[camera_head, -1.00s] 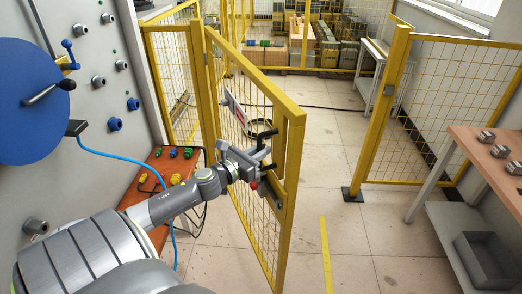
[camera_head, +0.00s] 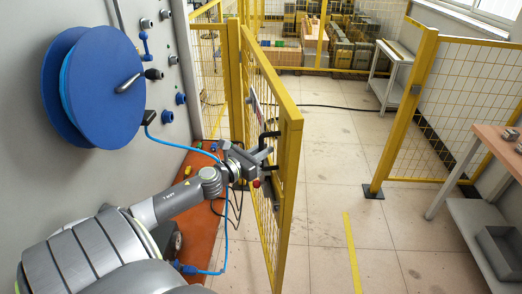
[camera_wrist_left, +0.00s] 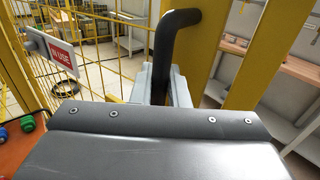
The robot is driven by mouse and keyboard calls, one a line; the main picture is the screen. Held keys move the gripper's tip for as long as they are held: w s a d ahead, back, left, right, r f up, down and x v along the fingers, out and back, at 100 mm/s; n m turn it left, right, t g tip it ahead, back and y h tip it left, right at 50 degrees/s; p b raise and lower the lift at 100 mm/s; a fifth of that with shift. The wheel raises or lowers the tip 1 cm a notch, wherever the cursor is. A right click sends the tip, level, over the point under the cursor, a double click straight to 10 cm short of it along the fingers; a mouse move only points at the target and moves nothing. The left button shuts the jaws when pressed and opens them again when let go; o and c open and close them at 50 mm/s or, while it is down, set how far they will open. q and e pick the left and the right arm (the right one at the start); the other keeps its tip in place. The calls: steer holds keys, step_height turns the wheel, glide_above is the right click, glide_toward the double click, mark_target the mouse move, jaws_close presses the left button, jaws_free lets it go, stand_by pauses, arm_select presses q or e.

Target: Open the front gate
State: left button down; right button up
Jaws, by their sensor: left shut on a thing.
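The front gate (camera_head: 289,190) is a yellow-framed mesh panel in the middle of the head view. It stands swung out from its hinge post (camera_head: 235,80), with a wide gap to the fixed post on the right. My left gripper (camera_head: 262,166) is at the gate's free edge, shut on the black handle (camera_head: 268,137). In the left wrist view the black bar of the handle (camera_wrist_left: 172,45) rises between the pale fingers (camera_wrist_left: 160,86), whose lower parts are hidden by the gripper body. My right gripper is not in view.
A blue hose reel (camera_head: 105,85) is on the grey wall at left, its blue hose hanging near my arm. An orange surface (camera_head: 200,215) lies beside the gate. A fixed fence post (camera_head: 400,110) and workbench (camera_head: 490,150) stand at right.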

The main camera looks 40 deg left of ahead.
arm_select(q)
steer(key=shift+d+f, duration=0.1)
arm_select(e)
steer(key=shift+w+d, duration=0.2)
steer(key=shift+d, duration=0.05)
arm_select(q)
steer(key=c, duration=1.7)
jaws_free()
steer(key=shift+o, duration=1)
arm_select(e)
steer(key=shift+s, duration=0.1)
